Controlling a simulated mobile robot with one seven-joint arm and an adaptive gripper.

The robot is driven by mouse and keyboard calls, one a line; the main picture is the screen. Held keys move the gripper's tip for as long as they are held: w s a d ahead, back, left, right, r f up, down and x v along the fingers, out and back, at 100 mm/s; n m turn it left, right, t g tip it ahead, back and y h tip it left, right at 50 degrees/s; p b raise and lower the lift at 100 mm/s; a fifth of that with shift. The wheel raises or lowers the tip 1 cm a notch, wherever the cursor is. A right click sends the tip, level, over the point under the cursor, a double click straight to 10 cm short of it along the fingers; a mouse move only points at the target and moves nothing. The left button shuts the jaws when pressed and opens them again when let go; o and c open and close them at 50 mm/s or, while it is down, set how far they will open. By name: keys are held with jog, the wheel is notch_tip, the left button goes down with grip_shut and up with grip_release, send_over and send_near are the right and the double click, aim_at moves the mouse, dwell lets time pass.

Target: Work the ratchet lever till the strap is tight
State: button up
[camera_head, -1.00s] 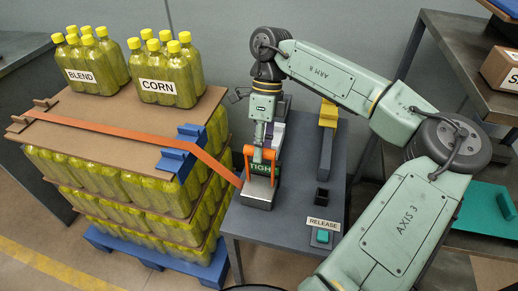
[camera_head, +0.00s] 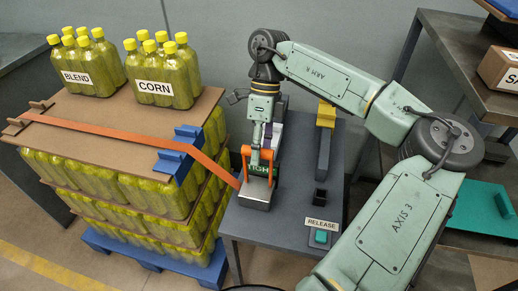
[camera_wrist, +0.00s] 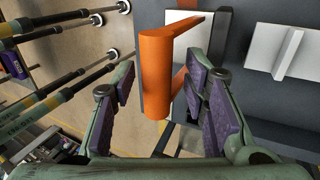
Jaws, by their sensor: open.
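The orange ratchet lever (camera_head: 247,160) stands on the grey ratchet base (camera_head: 254,202) at the left edge of the table. My gripper (camera_head: 262,158) points down at it from above and hides part of it. In the wrist view, the lever (camera_wrist: 157,75) lies between the fingers of my open gripper (camera_wrist: 160,88), with gaps visible on both sides. The orange strap (camera_head: 100,130) runs across the top board, over a blue corner piece (camera_head: 178,155), and down to the ratchet. A green label behind the lever is partly covered; "IGH" can be read.
The strapped load of yellow-green bottles stands on a blue pallet (camera_head: 155,262) at left, with bottle groups marked BLEND (camera_head: 76,77) and CORN (camera_head: 154,88) on top. A RELEASE button (camera_head: 320,237) and a yellow-topped post (camera_head: 326,115) are on the table (camera_head: 285,228) to the right.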

jog(key=shift+r, duration=0.1)
jog(key=v, duration=1.2)
jog(key=shift+c, duration=0.2)
